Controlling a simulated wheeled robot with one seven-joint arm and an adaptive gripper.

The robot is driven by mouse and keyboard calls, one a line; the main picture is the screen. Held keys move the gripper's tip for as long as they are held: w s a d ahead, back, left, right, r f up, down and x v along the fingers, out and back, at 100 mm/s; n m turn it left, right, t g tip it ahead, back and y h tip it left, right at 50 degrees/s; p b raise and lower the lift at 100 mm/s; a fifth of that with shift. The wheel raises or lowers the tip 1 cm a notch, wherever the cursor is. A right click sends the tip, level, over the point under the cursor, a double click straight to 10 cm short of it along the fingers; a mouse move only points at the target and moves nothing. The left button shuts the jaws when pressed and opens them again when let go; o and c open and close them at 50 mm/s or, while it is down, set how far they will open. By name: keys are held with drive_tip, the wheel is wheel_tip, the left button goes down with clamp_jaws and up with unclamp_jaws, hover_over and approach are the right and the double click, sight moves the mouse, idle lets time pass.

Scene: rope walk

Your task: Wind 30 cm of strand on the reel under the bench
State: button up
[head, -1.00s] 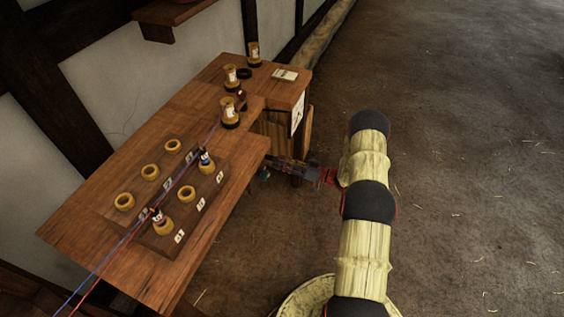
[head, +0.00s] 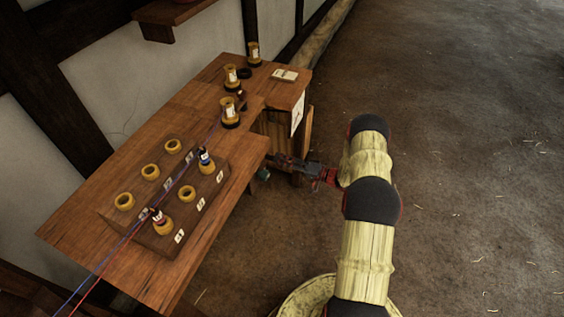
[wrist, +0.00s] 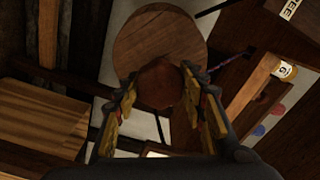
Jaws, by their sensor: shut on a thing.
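In the wrist view a round wooden disc (wrist: 160,42), seemingly the end of the reel, shows with a reddish-brown six-sided knob (wrist: 160,83) in front of its lower edge. My gripper (wrist: 164,92) has a finger on each side of this knob and is shut on it. In the head view my gripper (head: 277,158) reaches in beneath the right edge of the bench (head: 185,103), and the bench top hides the reel there. A red strand (head: 104,265) and a blue strand (head: 92,268) run from the lower left up over the bench. Any strand wound on the reel is hidden.
A wooden block (head: 205,190) with several yellow rings and two capped bobbins stands on the bench. Several yellow-and-white bobbins (head: 229,113) and a small pad (head: 285,74) sit towards the far end. The dirt floor (head: 470,150) to the right is clear.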

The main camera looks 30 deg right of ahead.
drive_tip(key=m, duration=0.4)
drive_tip(key=shift+m, duration=0.3)
drive_tip(key=m, duration=0.4)
drive_tip(key=shift+d+m, duration=0.1)
drive_tip(key=shift+m, duration=0.2)
drive_tip(key=m, duration=0.4)
drive_tip(key=shift+m+p, duration=0.3)
drive_tip(key=shift+p, duration=0.05)
drive_tip(key=m, duration=0.3)
drive_tip(key=shift+m, duration=0.3)
drive_tip(key=m+p, duration=0.1)
drive_tip(key=m, duration=0.3)
drive_tip(key=shift+f+m, duration=0.1)
drive_tip(key=shift+m, duration=0.2)
drive_tip(key=m, duration=0.4)
drive_tip(key=m+p, duration=0.1)
drive_tip(key=m, duration=0.4)
drive_tip(key=shift+s, duration=0.1)
drive_tip(key=shift+m, duration=2)
drive_tip(key=shift+a, duration=0.2)
